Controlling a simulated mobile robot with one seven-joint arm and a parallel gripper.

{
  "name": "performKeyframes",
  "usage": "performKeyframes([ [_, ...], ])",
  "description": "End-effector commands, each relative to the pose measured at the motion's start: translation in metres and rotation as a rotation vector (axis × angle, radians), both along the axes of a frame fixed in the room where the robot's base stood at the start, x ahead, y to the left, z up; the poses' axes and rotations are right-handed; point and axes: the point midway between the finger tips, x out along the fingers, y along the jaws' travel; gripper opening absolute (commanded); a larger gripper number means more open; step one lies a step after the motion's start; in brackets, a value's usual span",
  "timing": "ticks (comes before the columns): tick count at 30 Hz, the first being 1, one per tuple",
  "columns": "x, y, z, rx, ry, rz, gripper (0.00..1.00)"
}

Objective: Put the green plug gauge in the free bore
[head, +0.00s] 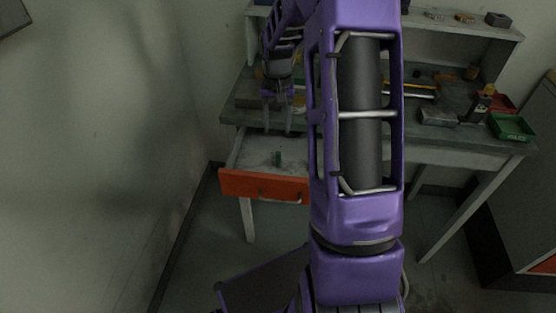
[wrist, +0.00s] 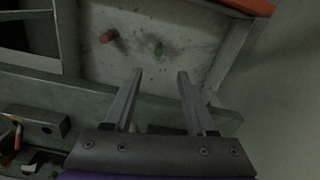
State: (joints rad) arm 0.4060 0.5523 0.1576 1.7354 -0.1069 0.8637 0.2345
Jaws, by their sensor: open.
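The green plug gauge (head: 277,158) stands in the open drawer in the head view. In the wrist view it is a small green piece (wrist: 158,48) on the drawer floor, beyond my fingertips. My gripper (head: 278,131) is open and empty, above the rear part of the drawer by the bench edge. Its two fingers (wrist: 159,73) are apart, with nothing between the tips. A grey metal block (wrist: 38,121) with a dark hole shows at the left of the wrist view. I cannot tell whether that hole is the free bore.
The open drawer (head: 262,184) has an orange front. A red-orange cylinder (wrist: 108,36) is also in it, left of the gauge in the wrist view. The workbench (head: 462,143) carries a green bin (head: 512,127) and clutter. A wall (head: 120,130) stands at the left.

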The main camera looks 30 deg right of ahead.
Motion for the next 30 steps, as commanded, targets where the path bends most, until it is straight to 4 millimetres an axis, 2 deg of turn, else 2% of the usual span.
performKeyframes([
  [1,-0.001,0.0,-0.014,0.002,0.005,0.0,0.56],
  [3,-0.001,0.0,-0.028,0.001,0.004,0.001,0.56],
  [7,-0.001,0.0,-0.049,0.0,0.003,-0.001,0.56],
  [14,-0.001,0.0,-0.065,-0.001,0.0,0.001,0.56],
  [24,-0.006,-0.001,-0.11,0.0,0.001,0.001,0.56],
  [30,-0.005,-0.001,-0.114,-0.002,-0.001,0.001,0.56],
])
